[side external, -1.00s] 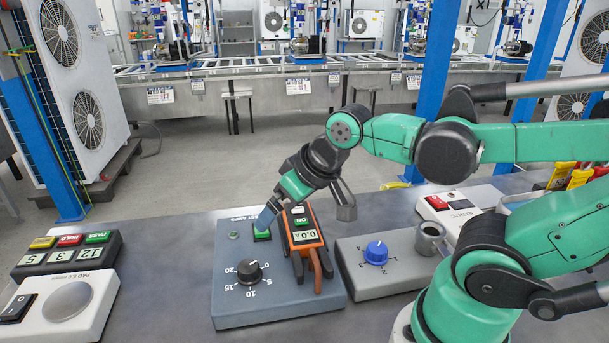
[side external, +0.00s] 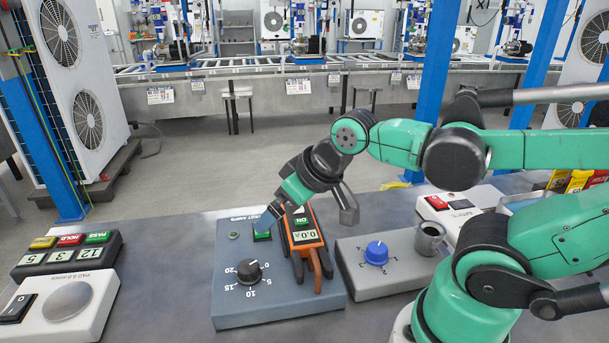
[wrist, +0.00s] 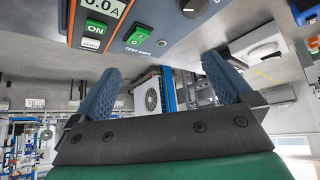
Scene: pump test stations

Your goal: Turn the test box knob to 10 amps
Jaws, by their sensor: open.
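The test box (side external: 230,306) is a blue-grey panel on the bench in the side view. Its black knob (side external: 248,271) sits among white marks 5, 10, 15 and 20; its exact setting is too small to read. The knob also shows, cut off, at the top of the wrist view (wrist: 192,6). A green switch (side external: 262,235) is behind the knob. My gripper (wrist: 163,78) is open and empty, its two blue fingers apart. In the side view it is above the box's back part, near the green switch and apart from the knob.
A grey box with a blue knob (side external: 376,253) and a metal cup (side external: 428,239) are further right. Bench left of the test box is clear up to the display unit (side external: 67,260).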

